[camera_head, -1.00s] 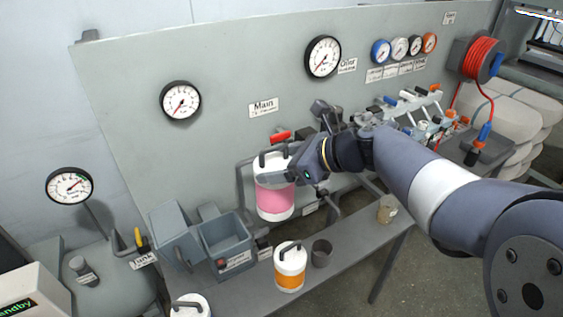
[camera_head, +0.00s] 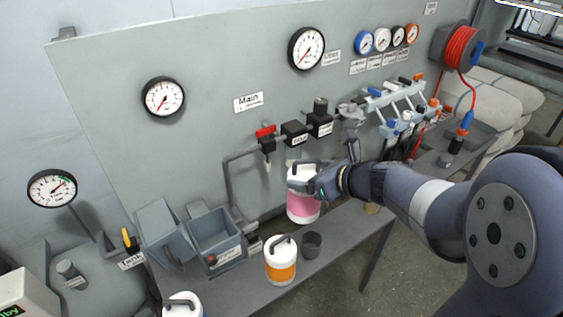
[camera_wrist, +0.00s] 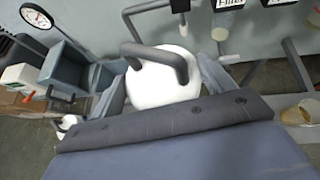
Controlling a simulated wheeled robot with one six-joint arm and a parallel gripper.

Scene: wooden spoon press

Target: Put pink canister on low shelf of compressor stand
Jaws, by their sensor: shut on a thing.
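The pink canister (camera_head: 302,207) is white with a pink band and a dark looped handle. My gripper (camera_head: 312,186) is shut on it from the right, around its upper part. The canister looks upright, over the back part of the grey stand's top (camera_head: 335,236); I cannot tell whether its base touches. In the wrist view the white top of the pink canister (camera_wrist: 160,85) and its handle show close up; its pink band is hidden there. The low shelf of the stand is not clearly visible.
An orange-banded canister (camera_head: 281,262) and a dark cup (camera_head: 311,244) stand just in front. Another white canister (camera_head: 184,305) is at the lower left. Grey bins (camera_head: 215,234) are to the left. Valves and filters (camera_head: 295,133) hang on the panel above. A stand leg (camera_head: 375,258) is at right.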

